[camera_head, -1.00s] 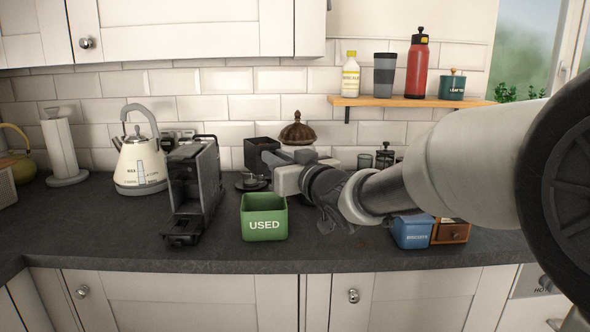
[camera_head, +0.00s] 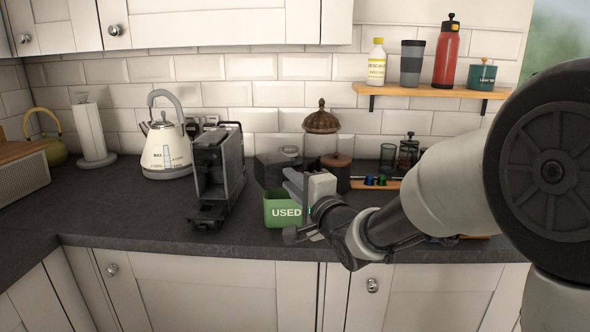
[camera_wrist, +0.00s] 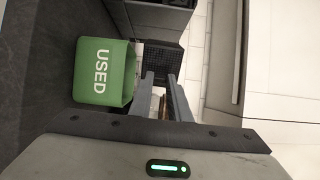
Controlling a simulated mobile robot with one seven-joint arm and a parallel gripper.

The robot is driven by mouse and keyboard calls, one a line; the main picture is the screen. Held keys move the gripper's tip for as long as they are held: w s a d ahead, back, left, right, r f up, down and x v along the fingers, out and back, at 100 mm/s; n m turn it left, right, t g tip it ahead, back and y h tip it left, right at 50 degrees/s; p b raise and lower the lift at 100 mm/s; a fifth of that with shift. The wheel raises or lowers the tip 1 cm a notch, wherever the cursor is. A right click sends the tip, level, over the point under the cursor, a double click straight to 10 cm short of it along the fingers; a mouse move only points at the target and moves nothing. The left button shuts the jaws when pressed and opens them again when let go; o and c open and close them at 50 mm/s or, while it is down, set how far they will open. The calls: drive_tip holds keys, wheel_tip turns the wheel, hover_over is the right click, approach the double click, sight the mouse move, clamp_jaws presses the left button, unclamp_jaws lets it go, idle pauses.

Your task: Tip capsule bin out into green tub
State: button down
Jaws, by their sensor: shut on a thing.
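The capsule bin (camera_head: 268,171) is a dark box just behind and above the rear of the green tub (camera_head: 287,212), in front of the lidded jar. In the wrist view the bin (camera_wrist: 164,57) is at the fingertips, with a dark, textured inside or face. My gripper (camera_wrist: 161,76) is shut on the bin's near edge. In the head view my gripper (camera_head: 291,182) partly covers the bin and the tub's right side. The green tub, marked USED, stands upright near the counter's front; it also shows in the wrist view (camera_wrist: 88,88). Capsules in the bin cannot be made out.
The coffee machine (camera_head: 217,175) stands left of the tub, with a kettle (camera_head: 167,148) behind it. A brown-lidded jar (camera_head: 321,132) is behind the bin. A wooden tray (camera_head: 376,184) with small coloured items is at the right. Dark worktop (camera_head: 140,210) lies free at front left.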

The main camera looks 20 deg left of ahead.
drive_tip(key=shift+w+d+r+m+p, duration=0.1)
drive_tip(key=shift+m+p, duration=1.1)
drive_tip(key=shift+m, duration=0.55)
drive_tip(key=shift+w+d+r+m+p, duration=0.1)
drive_tip(key=shift+d+m+p, duration=0.05)
drive_tip(key=shift+m+p, duration=1.3)
drive_tip(key=shift+w+d+m+p, duration=0.1)
drive_tip(key=shift+m+p, duration=0.8)
drive_tip(key=shift+m, duration=1.1)
drive_tip(key=shift+r+p, duration=0.8)
drive_tip(key=shift+r, duration=0.05)
drive_tip(key=shift+f+b, duration=0.6)
drive_tip(key=shift+f, duration=0.25)
drive_tip(key=shift+r, duration=0.1)
